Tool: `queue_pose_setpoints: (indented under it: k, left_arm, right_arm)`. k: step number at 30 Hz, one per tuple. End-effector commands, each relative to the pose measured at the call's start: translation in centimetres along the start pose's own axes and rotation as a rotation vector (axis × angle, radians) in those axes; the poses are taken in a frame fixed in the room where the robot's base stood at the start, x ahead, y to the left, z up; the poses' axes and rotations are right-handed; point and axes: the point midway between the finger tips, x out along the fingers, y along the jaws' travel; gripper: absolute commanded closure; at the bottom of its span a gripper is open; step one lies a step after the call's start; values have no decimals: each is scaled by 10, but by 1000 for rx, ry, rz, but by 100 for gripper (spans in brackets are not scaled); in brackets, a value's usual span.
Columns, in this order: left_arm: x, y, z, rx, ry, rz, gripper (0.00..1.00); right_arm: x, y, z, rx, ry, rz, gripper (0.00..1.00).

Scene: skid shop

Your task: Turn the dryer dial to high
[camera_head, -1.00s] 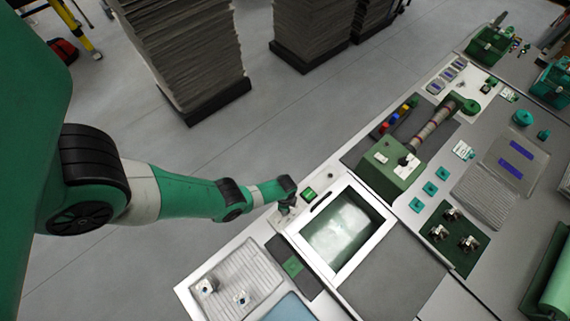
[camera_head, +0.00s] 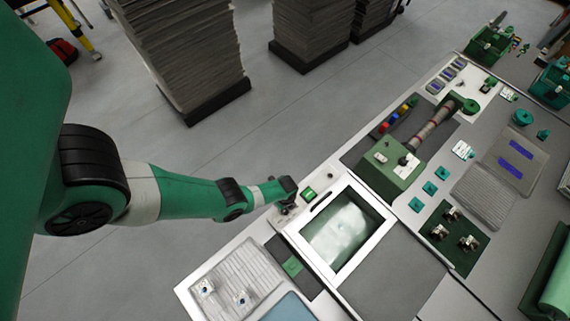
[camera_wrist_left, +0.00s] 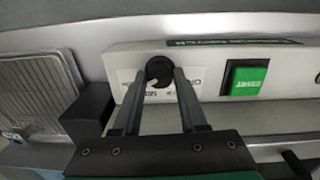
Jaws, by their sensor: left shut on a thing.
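The dryer dial (camera_wrist_left: 160,70) is a round black knob with a light mark, on a pale panel in the left wrist view. Small printed labels beside it are partly covered by the fingers and too small to read. My left gripper (camera_wrist_left: 159,82) is shut on the dial, one finger at each side of it. In the head view my left gripper (camera_head: 287,208) is over the dryer's panel, and the dial is hidden there. The dryer (camera_head: 382,231) has a white frame around a window. My right gripper is not in view.
A green start button (camera_wrist_left: 246,77) is on the same panel, right of the dial. A ribbed tray (camera_head: 222,300) with small metal parts lies at the near left of the bench. A green machine with a roller (camera_head: 388,170) stands beyond the dryer. Stacks of sheets (camera_head: 190,50) stand on the floor.

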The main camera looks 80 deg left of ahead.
Motion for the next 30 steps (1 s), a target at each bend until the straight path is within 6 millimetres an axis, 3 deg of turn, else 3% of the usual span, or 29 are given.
queue_pose_setpoints:
  k: [10, 11, 16, 25, 30]
  left_arm:
    - [1, 0, 0, 4, -1, -1, 100]
    - [1, 0, 0, 4, -1, 0, 57]
    - [1, 0, 0, 3, 0, 0, 28]
    - [-1, 0, 0, 2, 0, 0, 28]
    - [-17, 0, 0, 2, 0, 0, 28]
  right_arm:
    - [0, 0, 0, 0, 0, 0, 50]
    - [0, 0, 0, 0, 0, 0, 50]
    - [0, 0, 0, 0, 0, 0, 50]
    - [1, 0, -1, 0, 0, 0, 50]
    - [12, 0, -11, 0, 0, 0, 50]
